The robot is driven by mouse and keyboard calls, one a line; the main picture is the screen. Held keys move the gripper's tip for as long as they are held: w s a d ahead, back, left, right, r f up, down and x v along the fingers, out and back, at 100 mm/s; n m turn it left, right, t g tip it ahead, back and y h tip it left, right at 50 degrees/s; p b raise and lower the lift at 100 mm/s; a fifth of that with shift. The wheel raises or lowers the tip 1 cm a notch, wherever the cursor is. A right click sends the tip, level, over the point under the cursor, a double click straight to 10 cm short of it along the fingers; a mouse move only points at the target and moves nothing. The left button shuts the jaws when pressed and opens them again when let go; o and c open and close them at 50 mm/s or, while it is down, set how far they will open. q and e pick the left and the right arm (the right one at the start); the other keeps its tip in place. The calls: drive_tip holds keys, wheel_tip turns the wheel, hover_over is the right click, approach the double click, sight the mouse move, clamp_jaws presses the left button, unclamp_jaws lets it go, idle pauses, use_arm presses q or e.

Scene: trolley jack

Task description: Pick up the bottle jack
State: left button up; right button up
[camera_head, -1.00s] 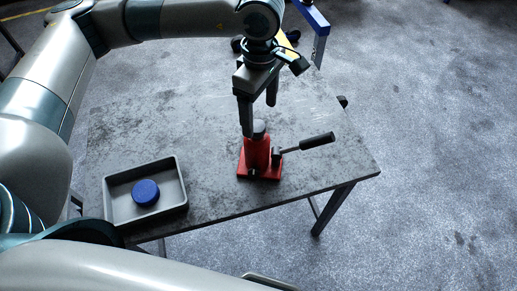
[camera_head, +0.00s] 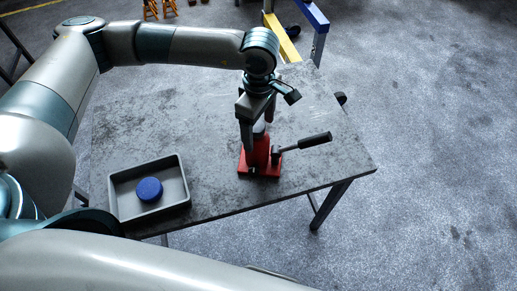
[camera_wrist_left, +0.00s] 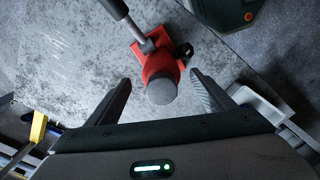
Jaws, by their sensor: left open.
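The red bottle jack (camera_head: 258,158) stands upright near the right end of the grey table, its black-gripped handle (camera_head: 315,140) pointing right. In the left wrist view the jack (camera_wrist_left: 157,66) shows from above with its grey round top (camera_wrist_left: 161,90) between and ahead of my fingers. My left gripper (camera_head: 258,133) is over the jack, pointing down, with one finger in front of the jack's upper part. In the left wrist view my left gripper (camera_wrist_left: 162,92) is open, its fingers on either side of the jack's top, with gaps. My right gripper is out of view.
A grey tray (camera_head: 183,197) holding a blue round piece (camera_head: 149,190) is on the table's left front. The table (camera_head: 210,120) is otherwise mostly clear. A blue and yellow frame (camera_head: 312,17) stands behind it.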

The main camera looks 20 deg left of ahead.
sight(260, 150)
use_arm(q)
drive_tip(key=shift+f+p, duration=0.3)
drive_tip(key=shift+p, duration=0.1)
wheel_tip(260, 150, down, 2)
drive_tip(key=shift+s+a+f+p, duration=0.1)
drive_tip(key=shift+p, duration=0.4)
drive_tip(key=shift+f, duration=0.5)
drive_tip(key=c, duration=1.8)
drive_tip(key=shift+r, duration=0.15)
clamp_jaws()
drive_tip(key=shift+w, duration=0.2)
